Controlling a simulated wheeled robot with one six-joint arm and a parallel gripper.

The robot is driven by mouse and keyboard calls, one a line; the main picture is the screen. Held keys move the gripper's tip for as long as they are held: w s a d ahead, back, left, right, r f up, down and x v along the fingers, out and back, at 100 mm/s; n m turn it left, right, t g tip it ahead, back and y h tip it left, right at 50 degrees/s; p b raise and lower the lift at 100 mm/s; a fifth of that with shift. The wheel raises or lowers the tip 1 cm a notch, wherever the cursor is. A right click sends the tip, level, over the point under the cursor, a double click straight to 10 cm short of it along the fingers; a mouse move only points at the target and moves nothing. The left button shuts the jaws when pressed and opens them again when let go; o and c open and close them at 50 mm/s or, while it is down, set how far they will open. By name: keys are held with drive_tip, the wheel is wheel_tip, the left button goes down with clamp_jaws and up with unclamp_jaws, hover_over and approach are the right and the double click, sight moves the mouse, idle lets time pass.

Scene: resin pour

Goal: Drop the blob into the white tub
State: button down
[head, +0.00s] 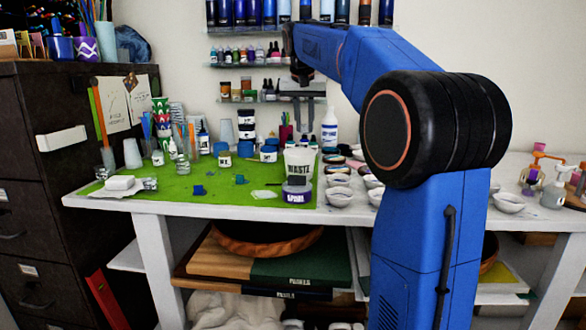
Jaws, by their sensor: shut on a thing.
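The white tub (299,163), with dark lettering that looks like "WASTE", stands upright near the right edge of the green mat (220,205). My gripper (304,122) points down, high above the tub, in line with it in this view. Its fingers are shut on the blob, which is too small and dark to make out between them. How far the gripper is in front of or behind the tub is hard to tell. The tub's inside is hidden.
Blue patches (198,190) lie on the mat. Several white bowls (340,196) stand to the right. Paint jars and bottles line the back, below wall shelves (245,65). The mat's front middle is mostly clear.

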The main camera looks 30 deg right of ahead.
drive_tip(key=shift+f, duration=2.9)
drive_tip(key=c, duration=1.5)
unclamp_jaws()
drive_tip(key=v, duration=1.7)
drive_tip(key=shift+r, duration=0.2)
drive_tip(key=shift+s, duration=0.1)
